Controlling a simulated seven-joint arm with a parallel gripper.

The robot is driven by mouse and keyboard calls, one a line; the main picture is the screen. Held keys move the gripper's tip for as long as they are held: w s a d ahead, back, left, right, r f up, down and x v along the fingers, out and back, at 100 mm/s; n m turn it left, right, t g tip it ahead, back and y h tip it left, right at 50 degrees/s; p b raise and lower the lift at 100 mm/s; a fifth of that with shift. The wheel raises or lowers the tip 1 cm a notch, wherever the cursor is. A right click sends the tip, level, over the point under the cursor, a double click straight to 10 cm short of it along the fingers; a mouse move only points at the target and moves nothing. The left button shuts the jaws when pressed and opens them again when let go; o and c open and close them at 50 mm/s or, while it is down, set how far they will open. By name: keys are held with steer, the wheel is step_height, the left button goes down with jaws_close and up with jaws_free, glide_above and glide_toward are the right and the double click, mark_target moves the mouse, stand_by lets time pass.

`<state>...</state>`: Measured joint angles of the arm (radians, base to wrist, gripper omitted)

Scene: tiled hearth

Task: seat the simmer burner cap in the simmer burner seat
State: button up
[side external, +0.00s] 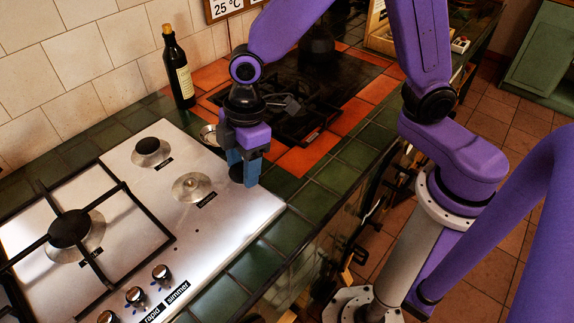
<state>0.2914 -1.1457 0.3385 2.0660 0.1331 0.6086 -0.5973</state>
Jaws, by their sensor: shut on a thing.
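My gripper (244,178) has blue fingers pointing down over the right part of the steel hob. It is shut on a dark round cap (236,174), which shows at the left of the fingers and is partly hidden by them. I cannot tell whether the cap touches the steel below. An open burner seat (191,187), a pale metal disc with no cap on it, lies to the left of my gripper. A small label beside it is too small to read, so I take it as the simmer burner seat from its bare top.
A burner with a black cap (151,146) sits behind the open seat. A larger burner (70,228) stands under a black pan support (120,188). Knobs (135,294) line the front. A wine bottle (178,72) and small metal dish (209,134) stand behind.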

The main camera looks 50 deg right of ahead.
steer(key=w+a+f+m, duration=0.1)
steer(key=w+f, duration=0.1)
steer(key=w, duration=0.6)
steer(key=w+a+f+m, duration=0.2)
steer(key=w, duration=0.6)
steer(key=shift+w+a+t, duration=0.3)
steer(key=shift+w, duration=0.05)
glide_above(189, 184)
steer(key=shift+s+d+f, duration=0.1)
steer(key=shift+f, duration=1.45)
steer(key=shift+s+d+f, duration=0.1)
steer(key=shift+f, duration=1.4)
steer(key=shift+f, duration=0.9)
steer(key=o, duration=1.2)
steer(key=shift+c, duration=0.2)
